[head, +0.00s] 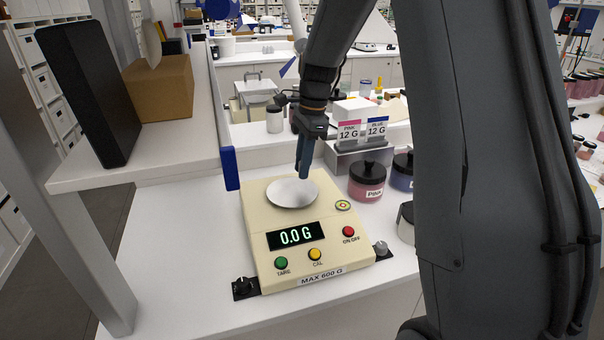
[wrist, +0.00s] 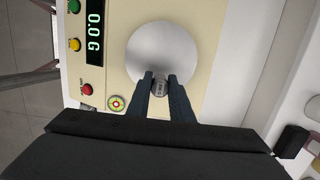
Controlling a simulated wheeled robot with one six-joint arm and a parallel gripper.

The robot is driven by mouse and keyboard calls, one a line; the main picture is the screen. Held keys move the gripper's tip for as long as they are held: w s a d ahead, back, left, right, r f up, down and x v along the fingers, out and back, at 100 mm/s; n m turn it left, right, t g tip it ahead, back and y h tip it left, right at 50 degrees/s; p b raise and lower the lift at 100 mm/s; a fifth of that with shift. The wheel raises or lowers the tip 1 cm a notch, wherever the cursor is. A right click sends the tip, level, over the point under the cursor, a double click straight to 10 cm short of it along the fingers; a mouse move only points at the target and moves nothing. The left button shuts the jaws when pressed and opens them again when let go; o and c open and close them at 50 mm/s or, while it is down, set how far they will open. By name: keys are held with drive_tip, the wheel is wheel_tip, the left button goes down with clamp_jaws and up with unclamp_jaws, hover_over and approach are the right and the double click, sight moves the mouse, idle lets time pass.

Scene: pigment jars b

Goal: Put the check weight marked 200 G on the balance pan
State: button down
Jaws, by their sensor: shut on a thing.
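The balance is a cream box with a round silver pan (head: 292,192) on top and a green display (head: 295,235) that reads 0.0 G. In the wrist view the pan (wrist: 160,48) lies just beyond my fingertips. My gripper (head: 305,172) is over the back right part of the pan. In the wrist view my gripper (wrist: 160,80) is shut on a small grey metal weight (wrist: 160,88), held between the fingertips at the pan's edge. Its marking is too small to read. I cannot tell whether the weight touches the pan.
A jar marked PINK (head: 369,182) and a blue jar (head: 402,172) stand right of the balance. Signs reading PINK 12 G and BLUE 12 G (head: 376,130) stand behind. The bench left of the balance is clear.

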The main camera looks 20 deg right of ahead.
drive_tip(key=shift+f+p, duration=0.55)
drive_tip(key=shift+f, duration=1.3)
drive_tip(key=c, duration=1.6)
unclamp_jaws()
drive_tip(key=shift+f, duration=0.1)
wheel_tip(320, 180, up, 12)
drive_tip(key=d+b, duration=0.2)
drive_tip(key=b, duration=0.2)
drive_tip(key=s+a+f+n, duration=0.1)
drive_tip(key=s+f+n, duration=0.2)
drive_tip(key=s, duration=0.1)
drive_tip(key=s+a+f+n, duration=0.1)
drive_tip(key=s+f+n, duration=0.2)
drive_tip(key=s, duration=0.1)
drive_tip(key=s+a+f+n+h, duration=0.1)
drive_tip(key=s+f+n, duration=0.2)
drive_tip(key=s+n, duration=0.1)
drive_tip(key=shift+a+f+t, duration=0.25)
drive_tip(key=shift+a+t, duration=0.05)
drive_tip(key=shift+t, duration=0.1)
drive_tip(key=s+f+n, duration=0.2)
drive_tip(key=s, duration=0.1)
drive_tip(key=s+a+f+n, duration=0.1)
drive_tip(key=s+n, duration=0.2)
drive_tip(key=s, duration=0.1)
drive_tip(key=s+f+n, duration=0.2)
drive_tip(key=s+n, duration=0.1)
drive_tip(key=shift+s+a+f+t+h, duration=0.15)
drive_tip(key=shift+a+f+t+h, duration=0.1)
drive_tip(key=shift+f+t+h, duration=0.15)
